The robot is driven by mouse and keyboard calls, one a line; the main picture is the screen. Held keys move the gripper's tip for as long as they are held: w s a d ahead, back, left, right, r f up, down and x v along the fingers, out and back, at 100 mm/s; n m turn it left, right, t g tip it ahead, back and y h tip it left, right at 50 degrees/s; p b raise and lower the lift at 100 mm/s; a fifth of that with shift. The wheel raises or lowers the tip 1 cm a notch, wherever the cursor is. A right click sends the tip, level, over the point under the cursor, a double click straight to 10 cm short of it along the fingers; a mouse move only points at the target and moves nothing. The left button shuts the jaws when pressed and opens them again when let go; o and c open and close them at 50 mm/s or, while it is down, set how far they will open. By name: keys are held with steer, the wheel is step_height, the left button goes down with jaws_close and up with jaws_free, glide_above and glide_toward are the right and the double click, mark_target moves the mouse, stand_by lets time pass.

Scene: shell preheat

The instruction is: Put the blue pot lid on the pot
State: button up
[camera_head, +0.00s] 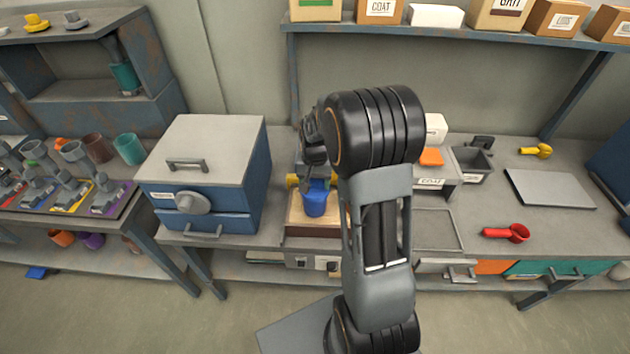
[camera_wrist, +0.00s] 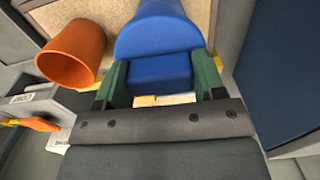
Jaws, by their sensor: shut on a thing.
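My gripper (camera_wrist: 161,78) is shut on a blue thing (camera_wrist: 160,35). In the wrist view the blue thing has a block-like grip between the green fingers and a wider rounded part beyond. In the head view it looks like a small blue cup (camera_head: 315,203), over or on a tan-topped box; contact is unclear. My arm partly hides the gripper there. I cannot make out a pot or a clear lid shape.
A blue cabinet with a grey top (camera_head: 210,140) stands left of the tan-topped box (camera_head: 297,217). To the right are a grey tray (camera_head: 435,230), a red scoop (camera_head: 508,233), a yellow scoop (camera_head: 536,151) and a flat grey plate (camera_head: 548,188). The right bench has some free room.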

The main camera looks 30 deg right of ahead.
mark_target(315, 181)
steer(key=shift+f+b, duration=0.45)
steer(key=shift+f, duration=0.15)
steer(key=o, duration=0.6)
steer(key=shift+o, duration=0.2)
steer(key=shift+r, duration=0.15)
steer(key=shift+r+p, duration=4.05)
steer(key=shift+r, duration=1.4)
steer(key=shift+s+f+n, duration=0.2)
steer(key=shift+n, duration=0.1)
steer(key=s+a+r+n+t+b, duration=0.1)
steer(key=s+a+r, duration=0.3)
steer(key=s, duration=0.4)
steer(key=s+a+r+n+t+b, duration=0.1)
steer(key=s+a+r+n+t, duration=0.2)
steer(key=s+r, duration=0.4)
steer(key=shift+s+a+n+t, duration=0.4)
steer(key=shift+a+n, duration=0.2)
steer(key=shift+a, duration=0.4)
